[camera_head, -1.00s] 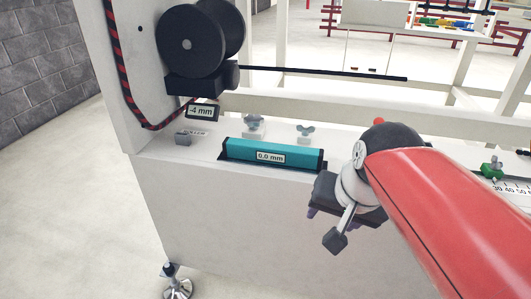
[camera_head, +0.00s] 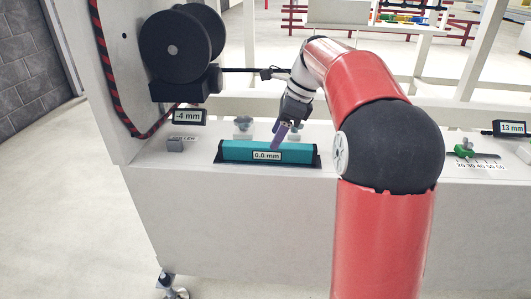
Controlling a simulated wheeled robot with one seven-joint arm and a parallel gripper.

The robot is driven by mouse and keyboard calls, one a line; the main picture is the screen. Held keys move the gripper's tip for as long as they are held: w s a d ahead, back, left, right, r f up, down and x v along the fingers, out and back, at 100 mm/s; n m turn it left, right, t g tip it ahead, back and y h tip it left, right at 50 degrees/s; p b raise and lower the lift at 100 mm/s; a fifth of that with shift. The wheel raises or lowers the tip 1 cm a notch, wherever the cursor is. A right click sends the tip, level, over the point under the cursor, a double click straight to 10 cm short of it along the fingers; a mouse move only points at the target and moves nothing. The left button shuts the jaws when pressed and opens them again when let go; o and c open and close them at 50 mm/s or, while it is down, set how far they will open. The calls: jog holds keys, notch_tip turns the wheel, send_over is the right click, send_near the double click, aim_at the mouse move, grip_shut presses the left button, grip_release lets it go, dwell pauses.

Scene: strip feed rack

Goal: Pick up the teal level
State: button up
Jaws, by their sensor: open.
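The teal level (camera_head: 240,151) is a long bar with dark ends and a "0.0 mm" label on its front. It lies on a dark base on the white ledge of the rack. My gripper (camera_head: 280,134) is open, with purple fingers pointing down at the level's right half. In the picture the fingers overlap the level's upper edge; I cannot tell whether they touch it. My red arm reaches in from the lower right and hides part of the ledge right of the level.
Two wing knobs stand behind the level, the left one (camera_head: 243,127) clear and the other partly behind my gripper. A "-4 mm" display (camera_head: 190,117) and a grey block (camera_head: 175,144) are at left. A black reel (camera_head: 183,50) rises above. A green slider (camera_head: 465,150) sits at right.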

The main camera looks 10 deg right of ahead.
aim_at(268, 144)
jog(key=x, duration=0.5)
jog(key=shift+a, duration=0.4)
jog(key=shift+c, duration=0.5)
jog(key=shift+r, duration=0.1)
grip_shut()
